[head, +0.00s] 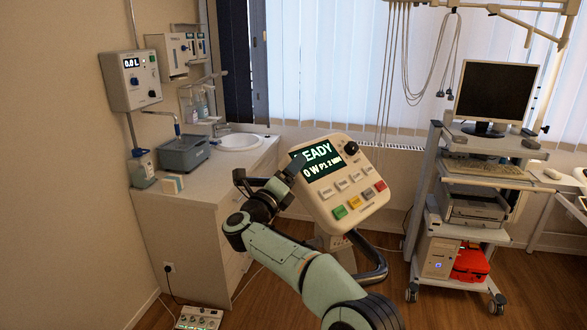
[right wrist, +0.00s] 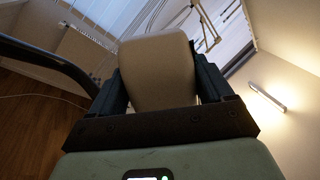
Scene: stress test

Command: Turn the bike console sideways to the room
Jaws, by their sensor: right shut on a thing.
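The bike console (head: 340,185) is a cream box with a lit dark screen, a black knob and coloured buttons. It stands tilted on its post, its face turned toward me. My right gripper (head: 278,180) is shut on the console's left edge, with one finger in front of the screen's left part. In the right wrist view the console (right wrist: 158,70) shows as a pale rounded block between the two dark fingers of the right gripper (right wrist: 160,85). The start of the screen text is hidden by the gripper. My left gripper is not in view.
A black handlebar (head: 374,262) curves below the console on the right. A white cabinet with a sink (head: 240,141) stands at the left behind my arm. A grey cart (head: 430,200) with a monitor (head: 495,92) stands at the right. A small device (head: 200,318) lies on the floor.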

